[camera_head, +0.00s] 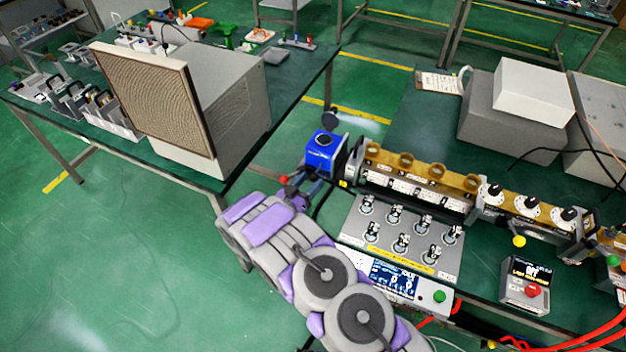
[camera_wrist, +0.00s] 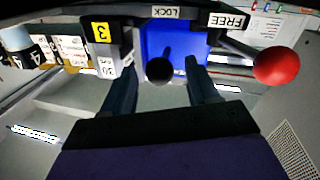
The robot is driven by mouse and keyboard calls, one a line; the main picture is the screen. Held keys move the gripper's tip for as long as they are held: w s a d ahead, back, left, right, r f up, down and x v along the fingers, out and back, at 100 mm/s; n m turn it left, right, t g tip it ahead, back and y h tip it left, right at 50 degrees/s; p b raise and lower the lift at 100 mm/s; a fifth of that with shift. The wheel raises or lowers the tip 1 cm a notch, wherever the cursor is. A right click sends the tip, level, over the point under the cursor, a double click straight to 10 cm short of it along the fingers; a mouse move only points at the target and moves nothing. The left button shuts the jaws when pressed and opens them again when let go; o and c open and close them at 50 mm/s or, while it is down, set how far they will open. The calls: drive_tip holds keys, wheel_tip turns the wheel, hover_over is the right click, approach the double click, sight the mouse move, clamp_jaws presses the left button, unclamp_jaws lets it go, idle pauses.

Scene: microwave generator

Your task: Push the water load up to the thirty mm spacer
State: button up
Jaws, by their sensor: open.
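The blue block (camera_head: 323,151), which looks like the water load, sits at the left end of the brass waveguide row in the head view. In the wrist view the blue block (camera_wrist: 173,38) is straight ahead, with a dark round knob (camera_wrist: 159,70) in front. My gripper (camera_wrist: 162,88) is open, a finger on either side of the knob; contact cannot be told. In the head view my gripper (camera_head: 309,187) is just below the blue block, partly hidden.
A red ball lever (camera_wrist: 277,67) stands right of the fingers, near LOCK and FREE labels. A switch panel (camera_head: 402,235) lies below the waveguide (camera_head: 420,178). A large grey box (camera_head: 215,105) stands on the left table.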

sight(322, 157)
drive_tip(key=shift+x, duration=1.4)
clamp_jaws()
